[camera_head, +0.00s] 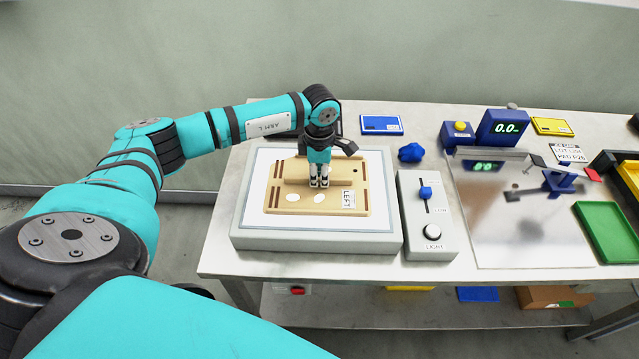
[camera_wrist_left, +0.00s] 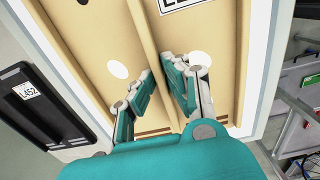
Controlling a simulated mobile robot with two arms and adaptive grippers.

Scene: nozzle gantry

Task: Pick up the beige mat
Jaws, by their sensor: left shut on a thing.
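The beige mat (camera_head: 290,172) is a flat panel with a raised rib, dark slots, white ovals and a "LEFT" label. It lies on the white top of a grey light box (camera_head: 247,222) on the table. My left gripper (camera_head: 319,184) points down at the mat's middle and is shut on its rib. In the left wrist view the fingers (camera_wrist_left: 165,76) sit on either side of the rib of the mat (camera_wrist_left: 100,38). Whether the mat is lifted at all cannot be told. My right gripper is not in view.
A control box with a blue slider and a knob (camera_head: 428,222) stands right of the light box. A blue lump (camera_head: 411,152), a blue card (camera_head: 381,124), a display (camera_head: 503,127) and a green tray (camera_head: 607,232) are further off. A dark "L452" case (camera_wrist_left: 40,100) lies beside the light box.

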